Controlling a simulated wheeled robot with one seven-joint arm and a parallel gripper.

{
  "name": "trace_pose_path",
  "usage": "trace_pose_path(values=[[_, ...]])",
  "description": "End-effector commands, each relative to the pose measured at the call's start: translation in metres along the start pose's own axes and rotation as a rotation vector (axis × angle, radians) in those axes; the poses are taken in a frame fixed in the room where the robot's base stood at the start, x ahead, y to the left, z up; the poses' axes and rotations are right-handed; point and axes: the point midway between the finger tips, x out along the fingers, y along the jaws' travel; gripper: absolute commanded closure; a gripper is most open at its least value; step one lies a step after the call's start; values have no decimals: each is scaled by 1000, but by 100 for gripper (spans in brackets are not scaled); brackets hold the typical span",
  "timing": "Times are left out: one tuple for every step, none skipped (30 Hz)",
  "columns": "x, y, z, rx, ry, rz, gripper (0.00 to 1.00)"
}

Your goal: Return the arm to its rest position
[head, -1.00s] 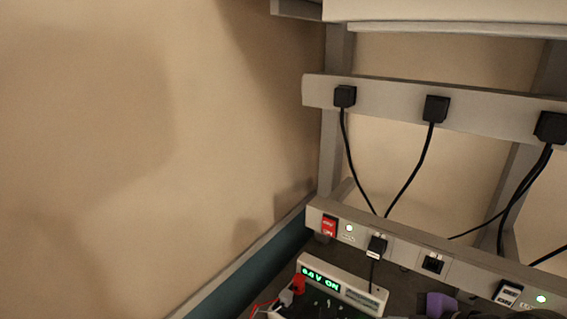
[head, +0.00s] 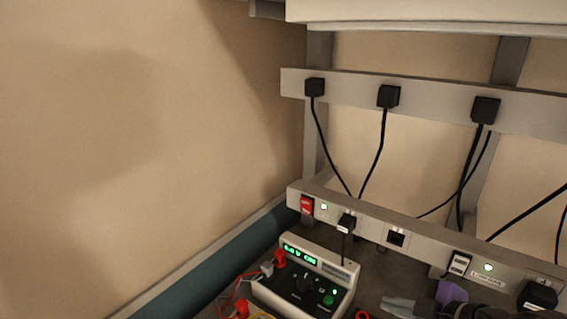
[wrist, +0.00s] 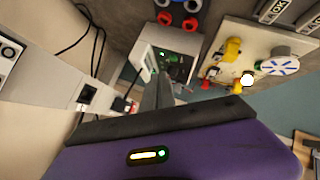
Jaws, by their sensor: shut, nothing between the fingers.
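My gripper (head: 392,304) shows at the bottom edge of the head view, right of centre, with its grey fingers pointing left and part of its purple body behind them. The wrist view shows the purple body along the bottom and the grey fingers (wrist: 158,82) together, with nothing between them. The gripper is over the bench near the power supply (head: 305,276), which has a lit green display. The rest of my arm is mostly out of the head view.
A rail (head: 400,230) with sockets and a red switch (head: 306,206) runs behind the bench. Black cables hang from plugs on an upper rail (head: 440,104). In the wrist view, a pale board (wrist: 270,60) with yellow and red parts lies at the upper right.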

Motion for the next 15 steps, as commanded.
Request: trace_pose_path(values=[[-1, 8, -2, 23, 6, 33, 100], [-2, 13, -3, 39, 10, 55, 100], [-4, 22, -4, 62, 15, 88, 100], [-6, 28, -4, 81, 21, 115, 100], [-7, 33, -5, 104, 28, 142, 100], [-10, 40, -5, 135, 37, 179, 100], [-12, 46, -4, 159, 44, 208, 100], [-13, 50, -4, 186, 54, 236, 100], [-16, 55, -4, 223, 68, 275, 100], [-18, 59, -4, 252, 79, 305, 100], [-19, 61, -4, 284, 92, 335, 100], [-22, 64, -3, 331, 111, 377, 100], [-24, 65, -1, 370, 128, 411, 100], [-26, 66, -1, 410, 146, 445, 100], [-29, 64, 1, 468, 173, 492, 100]])
